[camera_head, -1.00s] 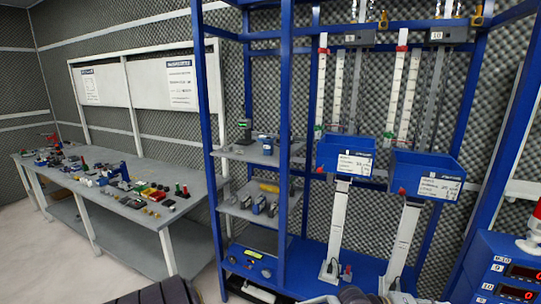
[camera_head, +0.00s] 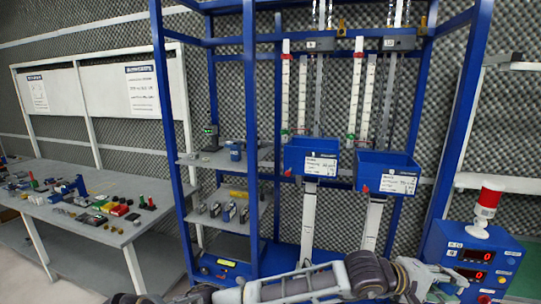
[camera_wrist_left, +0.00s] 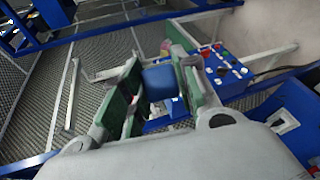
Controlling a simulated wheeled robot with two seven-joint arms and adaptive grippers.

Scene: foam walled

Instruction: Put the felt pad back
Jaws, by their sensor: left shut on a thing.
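My left arm reaches in along the bottom of the head view, and its gripper (camera_head: 448,284) is in front of the blue display box at the right. In the left wrist view, my left gripper (camera_wrist_left: 155,92) has green inner finger faces and is shut on a small blue thing (camera_wrist_left: 158,83). The blue thing may be the felt pad, but I cannot tell for sure. The fingers partly hide it. I do not make out the felt pad elsewhere. My right gripper is not in view.
A blue rack with grey shelves (camera_head: 222,161) stands in the middle, with two blue bins (camera_head: 314,160) on it. The display box (camera_head: 478,258) carries a red lamp (camera_head: 488,200). A grey bench (camera_head: 85,222) with many small parts is at the left.

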